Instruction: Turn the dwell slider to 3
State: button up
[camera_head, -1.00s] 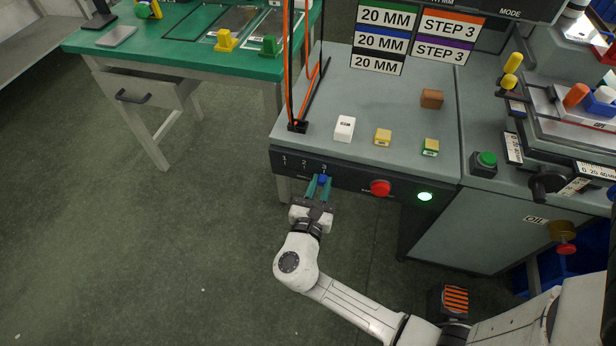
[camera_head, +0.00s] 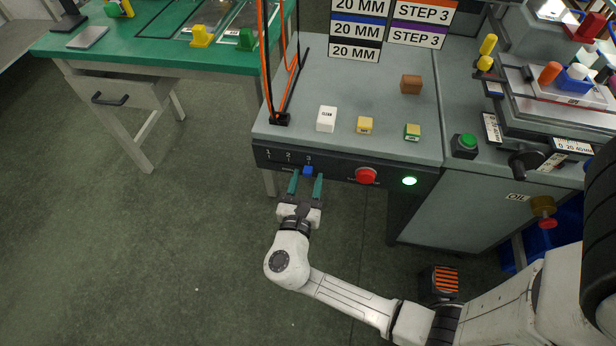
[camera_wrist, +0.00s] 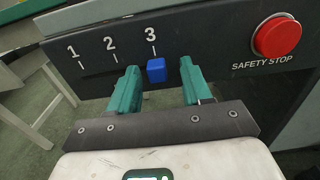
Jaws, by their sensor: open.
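The dwell slider's blue knob (camera_wrist: 156,70) sits at the mark 3 on the dark front panel (camera_head: 330,168) of the grey machine. In the head view the knob (camera_head: 308,170) also shows just below the 3. The wrist view shows the marks 1, 2 and 3 in a row, with the knob right under the line of the 3. My gripper (camera_wrist: 158,90) is open and empty, with one teal finger on each side of the knob and gaps to both. In the head view my gripper (camera_head: 305,185) stands just in front of the panel, its fingers apart.
White (camera_head: 327,118), yellow (camera_head: 365,125) and green-yellow (camera_head: 412,132) blocks stand on the machine top.

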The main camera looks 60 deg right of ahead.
jog(key=v, duration=0.9)
jog(key=shift+s+a+p, duration=0.2)
jog(key=shift+a+p, duration=0.1)
jog(key=shift+p, duration=0.05)
jog(key=s+d+f+m+g+y, duration=0.2)
jog(key=s+d+m+g+y, duration=0.25)
jog(key=m, duration=0.45)
jog(key=s+d+f+m+g+y, duration=0.1)
jog(key=s+f+m+g+y, duration=0.15)
jog(key=s+m+y, duration=0.55)
jog(key=a+r+m+y+p, duration=0.2)
jog(key=r+m+p, duration=0.1)
jog(key=r+p, duration=0.3)
jog(key=w+a+r+m+t+y+p, duration=0.1)
jog(key=a+r+m+y+p, duration=0.1)
jog(key=r+p, duration=0.5)
notch_tip(320, 180, up, 3)
jog(key=shift+a+r+m, duration=0.15)
jog(key=shift+a+m, duration=0.25)
